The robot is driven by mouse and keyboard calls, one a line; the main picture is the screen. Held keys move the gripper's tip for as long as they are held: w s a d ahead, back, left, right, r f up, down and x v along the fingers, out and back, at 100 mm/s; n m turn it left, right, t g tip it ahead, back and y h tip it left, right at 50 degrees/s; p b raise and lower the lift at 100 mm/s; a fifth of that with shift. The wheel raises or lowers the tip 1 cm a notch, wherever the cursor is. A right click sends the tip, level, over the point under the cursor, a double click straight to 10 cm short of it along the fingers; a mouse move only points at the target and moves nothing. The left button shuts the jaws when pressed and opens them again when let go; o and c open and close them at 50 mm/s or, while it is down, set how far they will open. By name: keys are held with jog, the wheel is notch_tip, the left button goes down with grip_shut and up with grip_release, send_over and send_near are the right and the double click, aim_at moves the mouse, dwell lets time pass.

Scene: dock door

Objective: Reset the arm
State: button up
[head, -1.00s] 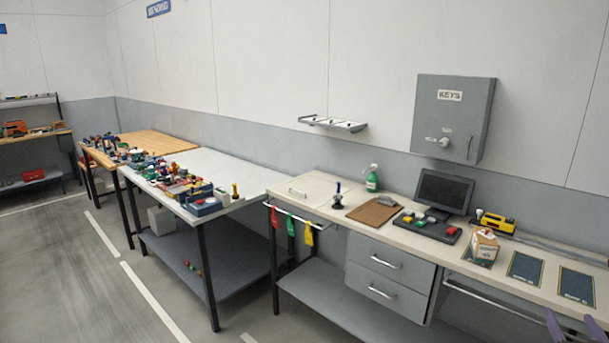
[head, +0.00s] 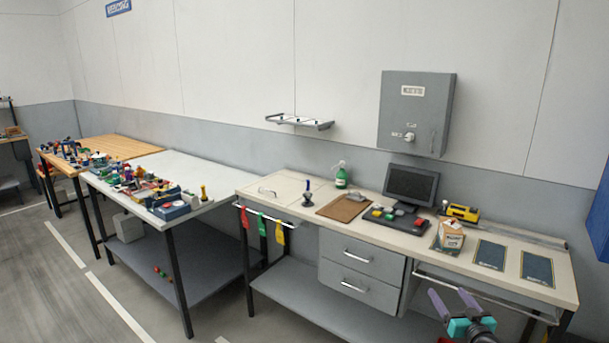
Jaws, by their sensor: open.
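My gripper (head: 452,301) shows at the lower right of the head view, in front of the long bench. Its two purple fingers stand apart with nothing between them. It is clear of the bench and touches nothing that I can see. Part of my arm is cut off by the bottom edge of the picture.
The bench (head: 562,291) holds a small box (head: 449,236), dark blue mats, a monitor (head: 411,186), a clipboard (head: 343,208) and a green bottle (head: 341,178). A rail (head: 484,292) runs along its front. A grey key cabinet (head: 416,113) hangs above. Floor at left is clear.

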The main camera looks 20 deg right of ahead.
jog(key=w+a+f+y, duration=0.1)
jog(key=w+a+f, duration=0.3)
jog(key=a, duration=0.3)
jog(key=w+a+f+y+b, duration=0.1)
jog(key=w+a+f, duration=0.3)
jog(key=a, duration=0.3)
jog(key=w+a+f+y, duration=0.1)
jog(key=w+a+f, duration=0.3)
jog(key=a, duration=0.3)
jog(key=a+f+g+b, duration=0.1)
jog(key=a+f+g, duration=0.4)
jog(key=a+f, duration=1.05)
jog(key=s+a+f+g+b, duration=0.1)
jog(key=s+a+f+g, duration=0.35)
jog(key=s+f, duration=0.45)
jog(key=s+a+f+g, duration=0.4)
jog(key=s+a+f, duration=0.1)
jog(key=s+f, duration=0.45)
jog(key=s+a+n+g, duration=0.2)
jog(key=s+g, duration=0.2)
jog(key=s, duration=0.6)
jog(key=s+a+r+n+g+y, duration=0.1)
jog(key=s+g, duration=0.4)
jog(key=s, duration=0.5)
jog(key=shift+s+a+n+y, duration=0.3)
jog(key=shift+a+n, duration=0.2)
jog(key=shift+a, duration=0.3)
